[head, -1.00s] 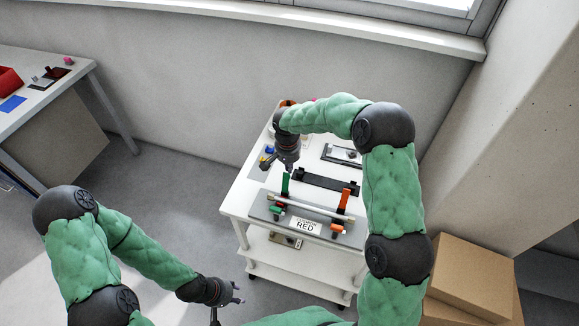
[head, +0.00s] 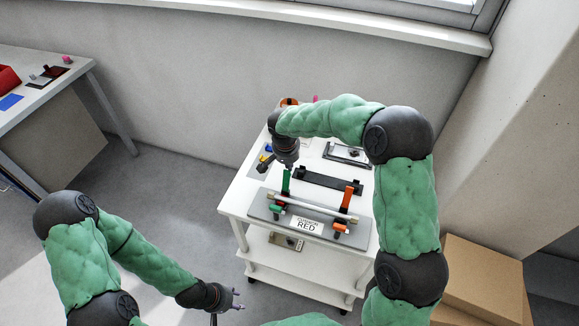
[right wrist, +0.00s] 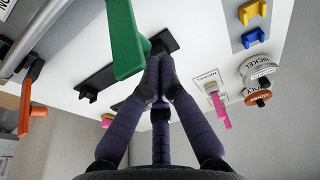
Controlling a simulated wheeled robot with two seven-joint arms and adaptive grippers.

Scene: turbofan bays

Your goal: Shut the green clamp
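The green clamp (head: 286,182) stands on the grey fixture plate (head: 330,233) on the white cart, with its green lever upright. In the right wrist view the green lever (right wrist: 125,38) is large and close, just beyond my right fingertips. My right gripper (head: 288,166) is just above the lever's top in the head view. Its fingers (right wrist: 155,70) come together at the tips in the wrist view, with nothing seen between them; whether they touch the lever I cannot tell. My left gripper (head: 238,300) is low at the left, away from the cart, its fingers small and apart.
An orange clamp (head: 346,197) stands upright at the right end of the silver rod (head: 312,207). A "RED" label (head: 306,225) lies in front. A black bracket (head: 328,181) is behind. Cardboard boxes (head: 480,275) stand right of the cart.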

